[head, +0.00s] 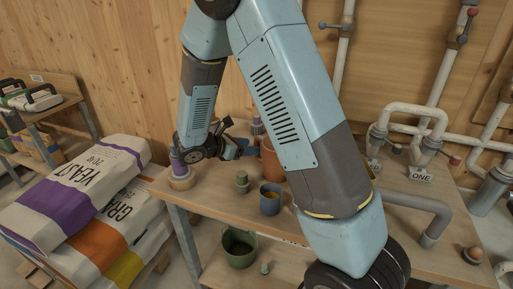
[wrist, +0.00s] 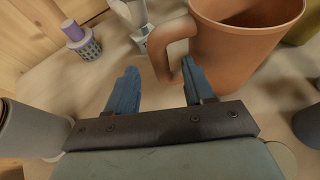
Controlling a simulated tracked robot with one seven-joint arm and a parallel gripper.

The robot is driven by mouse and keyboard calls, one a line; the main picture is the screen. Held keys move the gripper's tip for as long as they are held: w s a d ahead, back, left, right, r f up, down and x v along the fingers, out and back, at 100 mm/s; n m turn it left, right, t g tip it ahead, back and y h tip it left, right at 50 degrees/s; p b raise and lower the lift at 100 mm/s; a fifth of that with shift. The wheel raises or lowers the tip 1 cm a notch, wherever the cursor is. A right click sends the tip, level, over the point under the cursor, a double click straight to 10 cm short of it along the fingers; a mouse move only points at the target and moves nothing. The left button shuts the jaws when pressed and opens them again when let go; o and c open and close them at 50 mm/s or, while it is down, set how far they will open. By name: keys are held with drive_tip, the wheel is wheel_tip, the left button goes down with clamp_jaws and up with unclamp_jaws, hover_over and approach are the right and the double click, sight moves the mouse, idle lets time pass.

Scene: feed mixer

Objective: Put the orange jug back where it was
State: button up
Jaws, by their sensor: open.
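The orange jug (wrist: 245,45) stands upright on the table at the upper right of the wrist view. Its handle (wrist: 160,48) points left, just beyond and between the two blue fingertips. My gripper (wrist: 160,84) is open, and nothing is clamped in it. The right finger is close to the jug's side; I cannot tell whether it touches. In the head view the jug (head: 268,160) shows at mid-table, partly hidden behind my arm. My gripper (head: 236,149) shows small to its left.
Pipes (head: 425,145) fill the right.

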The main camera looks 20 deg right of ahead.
drive_tip(key=v, duration=0.6)
drive_tip(key=s+d+r+m+g+y, duration=0.4)
drive_tip(key=s+d+r+m+y, duration=0.1)
drive_tip(key=s+d+r+m, duration=0.6)
drive_tip(key=s+r+m+t+y, duration=0.2)
drive_tip(key=s+r+m+y, duration=0.1)
drive_tip(key=s, duration=0.4)
drive_tip(key=s+d+r+m+t+y, duration=0.1)
drive_tip(key=s+r+m+t+y, duration=0.2)
drive_tip(key=s+r+m, duration=0.3)
drive_tip(key=shift+s+m+y, duration=0.35)
drive_tip(key=shift+m+y, duration=0.45)
drive_tip(key=shift+m, duration=0.3)
